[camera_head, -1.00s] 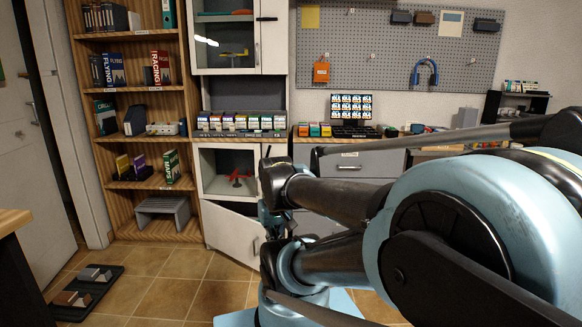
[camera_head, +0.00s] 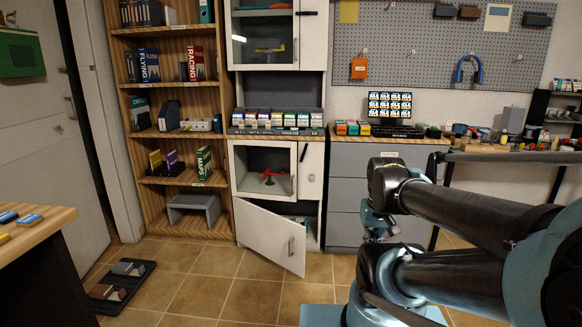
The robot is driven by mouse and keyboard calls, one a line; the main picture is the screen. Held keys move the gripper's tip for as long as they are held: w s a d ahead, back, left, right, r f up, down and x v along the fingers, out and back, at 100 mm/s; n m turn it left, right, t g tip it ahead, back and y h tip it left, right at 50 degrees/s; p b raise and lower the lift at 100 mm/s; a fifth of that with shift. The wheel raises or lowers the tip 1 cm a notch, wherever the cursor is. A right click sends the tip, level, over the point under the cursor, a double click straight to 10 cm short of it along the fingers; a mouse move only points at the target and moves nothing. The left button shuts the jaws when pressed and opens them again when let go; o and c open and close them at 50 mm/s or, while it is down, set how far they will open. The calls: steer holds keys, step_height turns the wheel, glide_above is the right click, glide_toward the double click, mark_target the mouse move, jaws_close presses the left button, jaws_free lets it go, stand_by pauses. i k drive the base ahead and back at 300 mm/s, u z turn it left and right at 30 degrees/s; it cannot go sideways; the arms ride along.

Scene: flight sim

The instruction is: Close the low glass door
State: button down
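The low glass door (camera_head: 236,170) is a white-framed pane in the lower half of the white cabinet, with a red model plane (camera_head: 268,177) visible behind it. A dark handle (camera_head: 303,152) stands by its right edge. I cannot tell whether this door is fully shut or slightly ajar. Below it, a solid white door (camera_head: 268,236) stands swung outward, with a metal handle near its right edge. My gripper (camera_head: 375,226) seems to be the small grey part below my folded arm, right of the cabinet and apart from it. Its fingers are too small and hidden to read.
A grey drawer unit (camera_head: 358,205) stands right of the cabinet. A wooden bookshelf (camera_head: 188,190) stands at its left. A dark tray (camera_head: 121,281) lies on the floor at left, near a table corner (camera_head: 35,228). Tiled floor before the cabinet is clear.

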mark_target(231, 143)
steer(key=z, duration=0.05)
steer(key=i, duration=1)
steer(key=u, duration=0.05)
